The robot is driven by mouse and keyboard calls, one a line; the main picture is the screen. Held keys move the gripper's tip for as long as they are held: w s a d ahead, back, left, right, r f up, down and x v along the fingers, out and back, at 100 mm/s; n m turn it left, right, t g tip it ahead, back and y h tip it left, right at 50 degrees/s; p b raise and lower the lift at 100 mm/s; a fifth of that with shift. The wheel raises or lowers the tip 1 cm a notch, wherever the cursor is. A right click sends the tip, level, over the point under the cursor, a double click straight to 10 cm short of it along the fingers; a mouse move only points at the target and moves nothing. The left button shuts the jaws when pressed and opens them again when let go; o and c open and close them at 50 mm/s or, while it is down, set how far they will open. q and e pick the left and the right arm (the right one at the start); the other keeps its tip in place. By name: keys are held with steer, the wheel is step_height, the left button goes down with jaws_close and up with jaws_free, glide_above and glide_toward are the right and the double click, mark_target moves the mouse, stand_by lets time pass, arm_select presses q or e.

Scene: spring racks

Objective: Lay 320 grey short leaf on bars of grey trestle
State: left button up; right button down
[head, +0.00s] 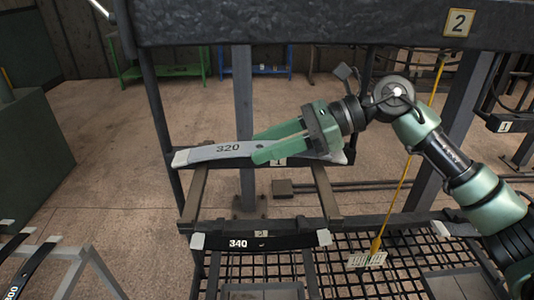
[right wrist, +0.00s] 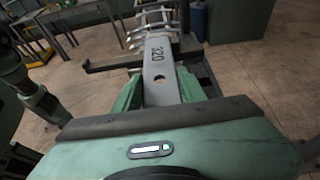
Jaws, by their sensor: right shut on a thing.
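The grey short leaf marked 320 (head: 216,151) is a flat, slightly curved strip with a small hole. My right gripper (head: 258,148) is shut on it near its right part, and the leaf points left from the fingers. It lies on or just above the dark rack bar tagged 1 (head: 338,158); I cannot tell whether they touch. In the right wrist view the leaf (right wrist: 160,72) runs away from between the green fingers (right wrist: 158,90). A light grey trestle (head: 92,262) stands at the lower left, partly cut off, with dark leaves by it. My left gripper is not in view.
A black leaf marked 340 (head: 275,242) sits on the lower rack level. A black mesh (head: 350,275) lies below the rack. A green block (head: 38,150) stands at left. Open floor lies between it and the rack.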

step_height(320, 180, up, 2)
steer(key=shift+a+r+b, duration=0.1)
steer(key=shift+b, duration=0.25)
steer(key=b, duration=0.5)
glide_toward(174, 166)
steer(key=s+a, duration=0.6)
steer(key=a, duration=0.1)
steer(key=shift+s+a+r, duration=0.3)
steer(key=shift+a+r, duration=0.1)
steer(key=shift+a, duration=0.05)
steer(key=c, duration=1.7)
jaws_free()
steer(key=shift+c, duration=0.2)
jaws_close()
